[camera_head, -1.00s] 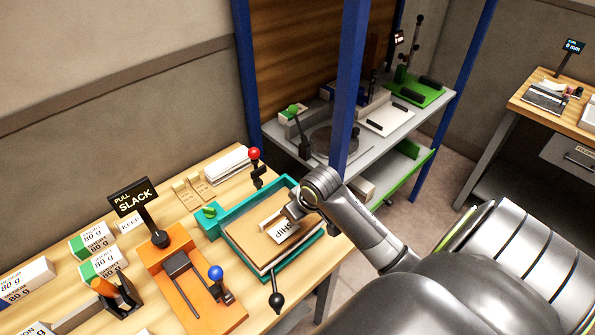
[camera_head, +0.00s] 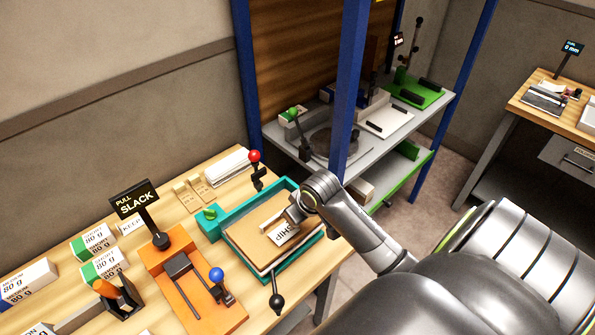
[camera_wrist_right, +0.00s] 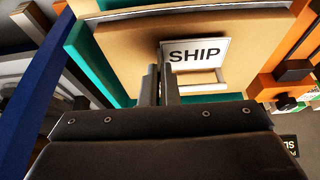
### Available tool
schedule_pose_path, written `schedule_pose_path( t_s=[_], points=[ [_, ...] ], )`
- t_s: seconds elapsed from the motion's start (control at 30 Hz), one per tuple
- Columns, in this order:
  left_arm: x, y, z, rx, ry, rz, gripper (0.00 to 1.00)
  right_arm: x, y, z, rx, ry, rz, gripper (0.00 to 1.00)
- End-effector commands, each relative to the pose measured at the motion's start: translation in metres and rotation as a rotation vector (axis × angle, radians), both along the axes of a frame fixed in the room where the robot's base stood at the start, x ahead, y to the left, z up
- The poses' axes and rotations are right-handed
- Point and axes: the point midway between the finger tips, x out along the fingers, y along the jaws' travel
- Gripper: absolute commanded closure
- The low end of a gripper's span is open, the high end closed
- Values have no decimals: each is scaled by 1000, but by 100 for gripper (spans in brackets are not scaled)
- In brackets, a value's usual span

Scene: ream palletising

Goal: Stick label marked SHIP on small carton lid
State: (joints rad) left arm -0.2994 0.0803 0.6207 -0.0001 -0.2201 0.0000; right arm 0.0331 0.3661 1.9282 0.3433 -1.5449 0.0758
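The white label marked SHIP (camera_head: 281,233) is over the brown carton lid (camera_head: 245,237). It also shows in the right wrist view (camera_wrist_right: 196,54), with the lid (camera_wrist_right: 255,32) behind it. My right gripper (camera_head: 294,214) is above the lid's right part. Its two fingers (camera_wrist_right: 161,78) are close together at the label's edge and appear to pinch it. I cannot tell whether the label touches the lid. The lid lies inside a teal frame (camera_head: 232,206). My left gripper is not in view.
An orange fixture (camera_head: 183,290) with a blue-knobbed lever (camera_head: 216,274) stands left of the teal frame. A black-knobbed lever (camera_head: 277,301) is at the front and a red-knobbed one (camera_head: 254,157) behind. A blue rack post (camera_head: 350,90) rises behind my right arm.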

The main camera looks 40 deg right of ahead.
Motion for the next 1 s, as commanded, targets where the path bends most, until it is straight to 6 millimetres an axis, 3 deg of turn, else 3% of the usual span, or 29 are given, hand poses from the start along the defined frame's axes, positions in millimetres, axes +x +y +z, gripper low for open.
schedule_pose_path(
  t_s=[1.0],
  points=[
    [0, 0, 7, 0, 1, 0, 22, 0, 0, -9, 0, 0, 1, 100]
  ],
)
